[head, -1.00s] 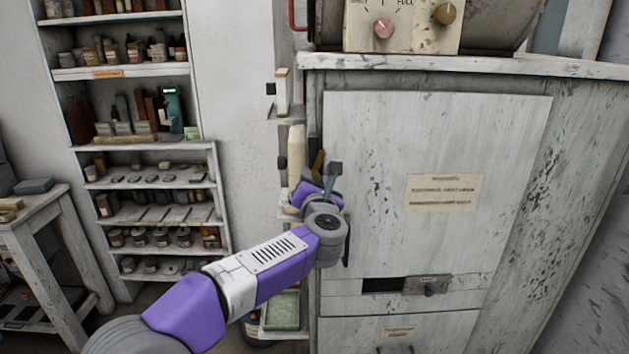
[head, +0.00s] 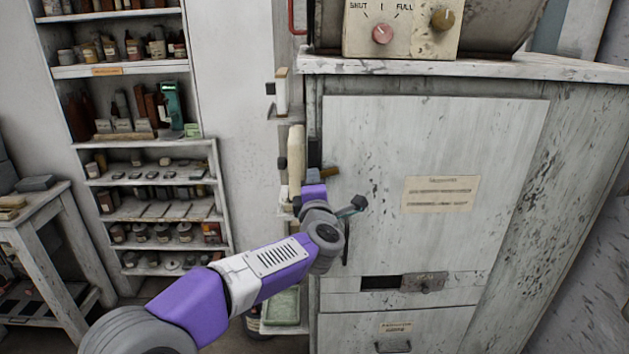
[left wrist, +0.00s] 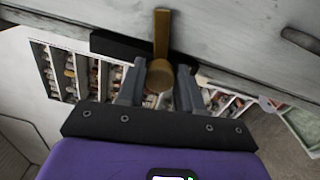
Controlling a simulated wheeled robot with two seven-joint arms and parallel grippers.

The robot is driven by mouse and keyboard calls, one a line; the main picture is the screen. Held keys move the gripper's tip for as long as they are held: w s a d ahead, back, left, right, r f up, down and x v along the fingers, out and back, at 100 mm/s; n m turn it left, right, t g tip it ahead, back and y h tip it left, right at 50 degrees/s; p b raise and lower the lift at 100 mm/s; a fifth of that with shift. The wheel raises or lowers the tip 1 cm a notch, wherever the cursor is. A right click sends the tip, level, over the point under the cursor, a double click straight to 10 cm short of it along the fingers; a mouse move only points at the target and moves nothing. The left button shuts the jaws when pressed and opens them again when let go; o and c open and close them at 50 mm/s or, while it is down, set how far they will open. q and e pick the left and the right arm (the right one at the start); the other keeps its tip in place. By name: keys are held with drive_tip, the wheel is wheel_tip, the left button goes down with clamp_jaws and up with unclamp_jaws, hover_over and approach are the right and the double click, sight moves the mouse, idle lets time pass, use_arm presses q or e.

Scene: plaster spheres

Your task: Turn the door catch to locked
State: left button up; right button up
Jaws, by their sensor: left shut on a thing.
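The door catch is a brass lever (head: 328,173) with a round knob at its pivot, on the left edge of the pale cabinet door (head: 450,140). In the head view the lever lies nearly level and points right. The left wrist view shows its bar (left wrist: 161,35) and the round knob (left wrist: 159,78). My left gripper (head: 313,178) is at the catch, shut on the knob, with one finger on each side in the left wrist view (left wrist: 157,75). My arm and wrist hide part of the door edge. No lock marking is readable. My right gripper is out of view.
A control box (head: 403,27) with a red and a brown knob sits on the cabinet top. A latch plate (head: 424,283) is low on the door, above a drawer (head: 400,328). Shelves of jars (head: 160,210) stand left. The space before the door's right part is clear.

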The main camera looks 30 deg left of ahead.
use_arm(q)
drive_tip(key=shift+m+p, duration=0.55)
drive_tip(key=shift+m, duration=1.05)
drive_tip(key=o, duration=1)
drive_tip(key=shift+o, duration=0.2)
drive_tip(key=b+v, duration=0.1)
drive_tip(key=v, duration=0.6)
drive_tip(key=shift+s, duration=0.3)
drive_tip(key=shift+d+f, duration=0.1)
